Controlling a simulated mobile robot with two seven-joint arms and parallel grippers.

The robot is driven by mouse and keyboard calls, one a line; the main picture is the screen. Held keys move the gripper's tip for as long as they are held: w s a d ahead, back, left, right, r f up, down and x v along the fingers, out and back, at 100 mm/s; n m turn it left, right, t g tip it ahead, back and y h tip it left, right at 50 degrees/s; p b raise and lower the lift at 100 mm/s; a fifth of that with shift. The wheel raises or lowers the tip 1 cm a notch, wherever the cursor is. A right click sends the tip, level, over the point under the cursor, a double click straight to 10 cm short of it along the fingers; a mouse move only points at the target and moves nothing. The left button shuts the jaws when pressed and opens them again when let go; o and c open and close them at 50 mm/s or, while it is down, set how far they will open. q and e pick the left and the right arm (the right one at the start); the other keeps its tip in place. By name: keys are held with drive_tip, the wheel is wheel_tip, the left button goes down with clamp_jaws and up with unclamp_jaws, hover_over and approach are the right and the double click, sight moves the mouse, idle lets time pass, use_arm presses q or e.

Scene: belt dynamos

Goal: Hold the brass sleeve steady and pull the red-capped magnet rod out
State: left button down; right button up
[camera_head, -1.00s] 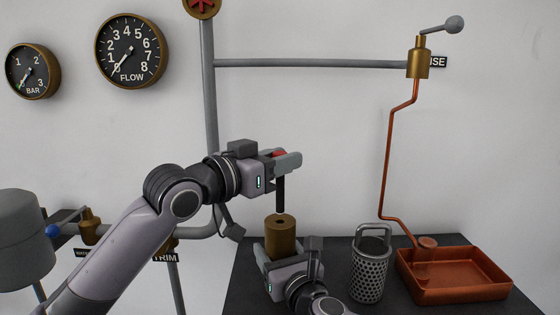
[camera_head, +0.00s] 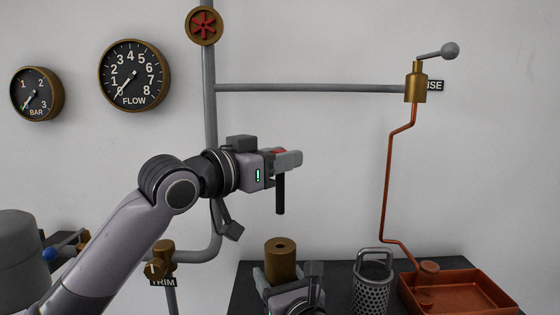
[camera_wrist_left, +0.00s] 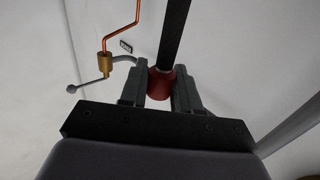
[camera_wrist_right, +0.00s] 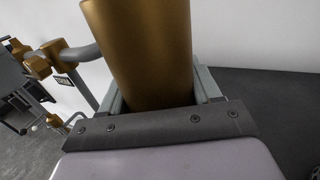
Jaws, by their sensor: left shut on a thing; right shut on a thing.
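The red-capped magnet rod (camera_head: 281,194) hangs upright and black below my left gripper (camera_head: 284,160), which is shut on its red cap. In the left wrist view the red cap (camera_wrist_left: 160,83) sits between the two fingers. The rod's lower end is in the air, clear above the brass sleeve (camera_head: 281,262). The sleeve stands upright with a dark hole in its top. My right gripper (camera_wrist_right: 158,95) is shut around the sleeve, which also fills the middle of the right wrist view (camera_wrist_right: 150,50). The sleeve's lower part is hidden in the head view.
A perforated metal basket (camera_head: 371,288) with a handle stands right of the sleeve on the dark bench (camera_head: 335,270). A copper tray (camera_head: 470,300) lies further right. A copper pipe (camera_head: 388,190) runs down to it. A grey wall pipe (camera_head: 210,120) stands behind my left arm.

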drive_tip(key=shift+d+f, duration=0.1)
drive_tip(key=shift+f, duration=0.1)
drive_tip(key=o, duration=1.6)
drive_tip(key=shift+o, duration=0.2)
drive_tip(key=shift+r, duration=0.15)
drive_tip(key=v, duration=1.2)
